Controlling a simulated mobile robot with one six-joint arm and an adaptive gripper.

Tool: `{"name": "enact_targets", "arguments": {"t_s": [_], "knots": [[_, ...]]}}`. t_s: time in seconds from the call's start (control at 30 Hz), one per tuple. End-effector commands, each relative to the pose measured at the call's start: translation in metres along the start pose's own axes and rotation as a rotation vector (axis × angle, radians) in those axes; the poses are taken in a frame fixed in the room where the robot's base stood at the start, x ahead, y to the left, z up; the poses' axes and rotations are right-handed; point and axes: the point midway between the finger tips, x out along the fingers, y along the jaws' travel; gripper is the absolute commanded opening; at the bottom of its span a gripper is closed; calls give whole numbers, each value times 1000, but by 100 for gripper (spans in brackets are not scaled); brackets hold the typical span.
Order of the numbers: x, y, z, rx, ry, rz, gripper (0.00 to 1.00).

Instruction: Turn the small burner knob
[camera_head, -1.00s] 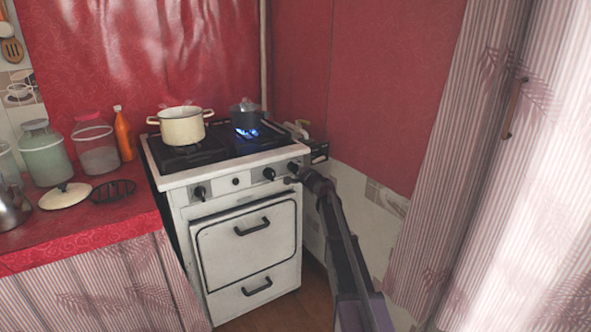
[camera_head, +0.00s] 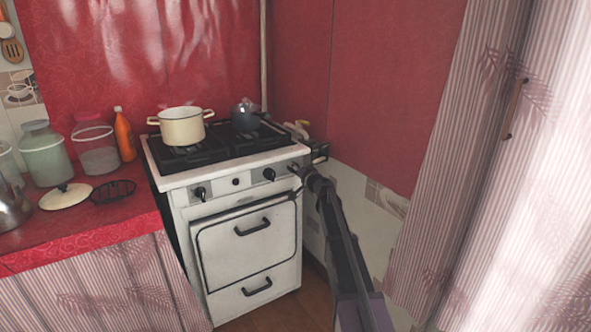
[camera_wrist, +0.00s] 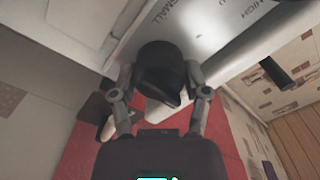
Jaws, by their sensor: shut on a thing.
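The stove (camera_head: 240,225) is white with a black top. The small burner knob (camera_wrist: 160,72) is black and round in the wrist view, beside a panel marked "SMALL" and "HIGH". My gripper (camera_wrist: 160,88) is shut on this knob, one finger on each side of it. In the head view my gripper (camera_head: 300,178) is at the right end of the stove's front panel and hides most of the knob. A small dark pot (camera_head: 244,115) sits on the right rear burner, and no flame shows under it.
A cream pot (camera_head: 182,128) stands on the left of the stove top. Jars (camera_head: 95,148) and an orange bottle (camera_head: 125,138) stand on the left counter. A striped curtain (camera_head: 440,150) hangs at right.

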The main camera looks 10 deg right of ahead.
Motion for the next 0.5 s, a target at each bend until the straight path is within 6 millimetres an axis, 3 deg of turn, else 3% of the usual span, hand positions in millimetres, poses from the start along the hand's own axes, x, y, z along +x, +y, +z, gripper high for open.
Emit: {"name": "enact_targets", "arguments": {"t_s": [0.5], "knots": [[2,0,-1,-54,1,0,13]]}}
